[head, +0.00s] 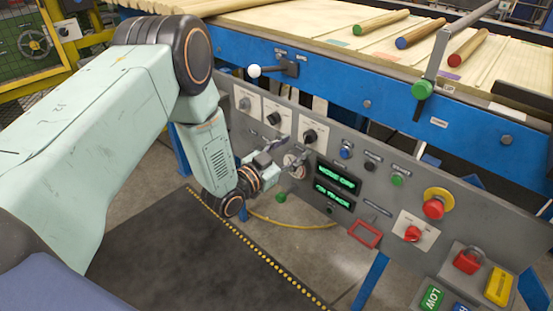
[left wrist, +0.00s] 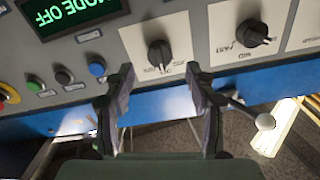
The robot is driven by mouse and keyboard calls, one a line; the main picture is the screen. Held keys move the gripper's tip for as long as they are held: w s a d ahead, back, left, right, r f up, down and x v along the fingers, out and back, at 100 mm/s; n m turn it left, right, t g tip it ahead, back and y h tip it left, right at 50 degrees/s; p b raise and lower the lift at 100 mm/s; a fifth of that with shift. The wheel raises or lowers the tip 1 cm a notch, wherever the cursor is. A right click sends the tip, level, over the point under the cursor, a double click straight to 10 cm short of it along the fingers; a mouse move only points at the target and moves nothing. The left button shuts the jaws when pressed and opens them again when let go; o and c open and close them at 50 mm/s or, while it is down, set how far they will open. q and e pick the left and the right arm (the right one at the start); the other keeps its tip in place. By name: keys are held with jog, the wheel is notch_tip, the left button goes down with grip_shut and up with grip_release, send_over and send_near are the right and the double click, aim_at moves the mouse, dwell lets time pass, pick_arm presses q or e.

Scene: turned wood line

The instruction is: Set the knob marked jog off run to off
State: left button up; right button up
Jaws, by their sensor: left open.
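The knob marked jog off run (head: 310,137) is a black knob on a white plate, nearest the green display on the grey panel. It also shows in the left wrist view (left wrist: 159,54), upside down, with small lettering by it; its exact pointer angle is hard to tell. My left gripper (head: 294,152) is open in front of the panel, just below this knob. In the left wrist view its two fingers (left wrist: 160,75) stand apart on either side of the knob plate's lower part, with nothing between them. The green display (left wrist: 72,14) reads MODE OFF.
Another black knob (left wrist: 251,33) sits beside it on its own plate. Blue, black and green buttons (head: 346,152) line the panel. A red emergency button (head: 434,208) and a red switch (head: 412,233) are to the right. A white-ball lever (head: 254,71) sticks out above.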

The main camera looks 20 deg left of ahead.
pick_arm(q)
jog(key=v, duration=0.7)
jog(key=shift+r, duration=0.1)
jog(key=s+f+n+g+y, duration=0.45)
jog(key=s+f+g, duration=0.35)
jog(key=s+f, duration=0.45)
jog(key=s+f+n+g+y, duration=0.1)
jog(key=s+f+g, duration=0.2)
jog(key=s, duration=0.9)
jog(key=s+f+n+g, duration=0.1)
jog(key=s+f+g, duration=0.2)
jog(key=s, duration=0.9)
jog(key=g, duration=0.3)
jog(key=shift+d+y, duration=0.3)
jog(key=shift+y, duration=0.05)
